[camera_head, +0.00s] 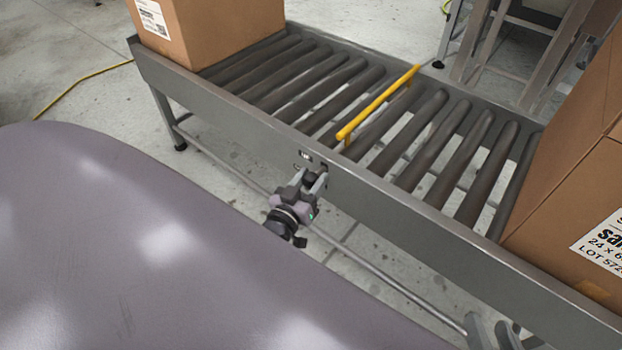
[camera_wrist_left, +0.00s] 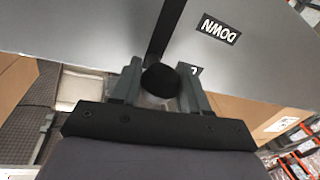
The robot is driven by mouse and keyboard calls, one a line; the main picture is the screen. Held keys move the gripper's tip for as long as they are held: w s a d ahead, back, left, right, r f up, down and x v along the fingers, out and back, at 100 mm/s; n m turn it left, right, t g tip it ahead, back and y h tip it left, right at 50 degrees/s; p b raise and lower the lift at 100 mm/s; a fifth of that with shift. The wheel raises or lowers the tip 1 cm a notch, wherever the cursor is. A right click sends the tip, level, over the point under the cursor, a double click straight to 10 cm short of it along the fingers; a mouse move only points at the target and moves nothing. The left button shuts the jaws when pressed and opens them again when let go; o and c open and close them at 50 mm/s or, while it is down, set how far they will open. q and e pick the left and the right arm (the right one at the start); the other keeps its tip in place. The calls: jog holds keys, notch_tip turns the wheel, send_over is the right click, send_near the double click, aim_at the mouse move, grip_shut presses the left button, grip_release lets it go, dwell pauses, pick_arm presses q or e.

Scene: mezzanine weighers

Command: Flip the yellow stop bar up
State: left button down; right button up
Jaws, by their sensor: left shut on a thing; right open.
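The yellow stop bar (camera_head: 378,101) lies across the roller conveyor near its middle, with short yellow posts at its ends; it looks a little above the rollers. My left gripper (camera_head: 314,182) is at the conveyor's near side rail, beside a small label and below the bar's near end. In the left wrist view, my left gripper (camera_wrist_left: 158,85) is shut on a dark round knob (camera_wrist_left: 160,78), in front of a black slot (camera_wrist_left: 168,28) in the grey rail. A "DOWN" label (camera_wrist_left: 219,29) is beside the slot. My right gripper (camera_head: 495,336) is partly visible at the bottom edge, apart from the rail.
A cardboard box (camera_head: 222,35) stands on the conveyor's far left end. Another large box (camera_head: 575,190) stands at the right end. The rollers (camera_head: 300,85) between them are clear apart from the bar. The grey side rail (camera_head: 420,220) runs along the front.

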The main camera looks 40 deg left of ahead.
pick_arm(q)
jog(key=shift+w+r, duration=0.1)
jog(key=shift+r, duration=0.3)
pick_arm(e)
jog(key=shift+d, duration=0.1)
pick_arm(q)
jog(key=c, duration=0.6)
grip_release()
jog(key=shift+f, duration=0.1)
pick_arm(e)
jog(key=shift+s, duration=0.1)
jog(key=shift+r, duration=0.1)
pick_arm(q)
jog(key=shift+s, duration=0.45)
jog(key=s, duration=0.2)
jog(key=s+p, duration=0.2)
jog(key=s, duration=0.1)
jog(key=shift+s+d, duration=0.3)
jog(key=shift+d, duration=0.1)
jog(key=shift+s, duration=0.35)
pick_arm(e)
jog(key=shift+s+d+r+n+h, duration=0.15)
jog(key=shift+s+d+h, duration=0.1)
jog(key=shift+d, duration=0.2)
jog(key=shift+s+d+f+n+h, duration=0.15)
jog(key=shift+d+h, duration=0.1)
jog(key=shift+d, duration=0.2)
jog(key=shift+r, duration=0.1)
